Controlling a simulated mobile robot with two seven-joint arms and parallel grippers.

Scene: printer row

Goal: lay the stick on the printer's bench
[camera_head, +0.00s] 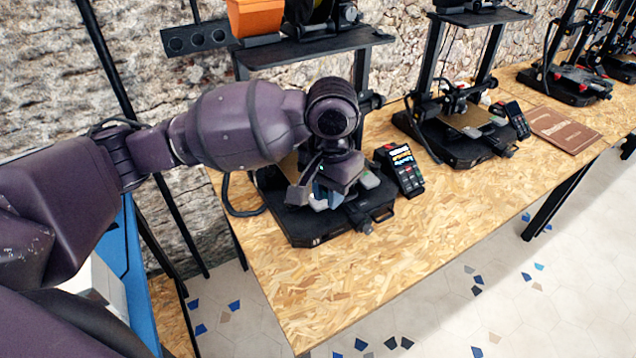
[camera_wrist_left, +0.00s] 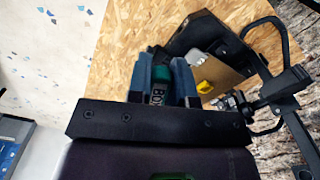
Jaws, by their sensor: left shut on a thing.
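My left gripper (camera_head: 325,200) comes in from the left and is low over the base of the nearest printer (camera_head: 300,228). In the left wrist view its two blue fingers (camera_wrist_left: 165,82) are shut on the stick (camera_wrist_left: 160,72), a small dark thing with a green part and pale lettering. In the head view the gripper hides most of the stick. The printer's bench (camera_head: 330,290) is a wood-chip board; in the left wrist view it lies beyond the fingertips (camera_wrist_left: 130,35). My right gripper is not in view.
A handheld keypad device (camera_head: 400,168) stands right of the nearest printer. A second printer (camera_head: 465,130) and a brown flat book (camera_head: 565,129) are farther along. The bench is bare in front of the printers. A stone wall (camera_head: 290,65) runs behind.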

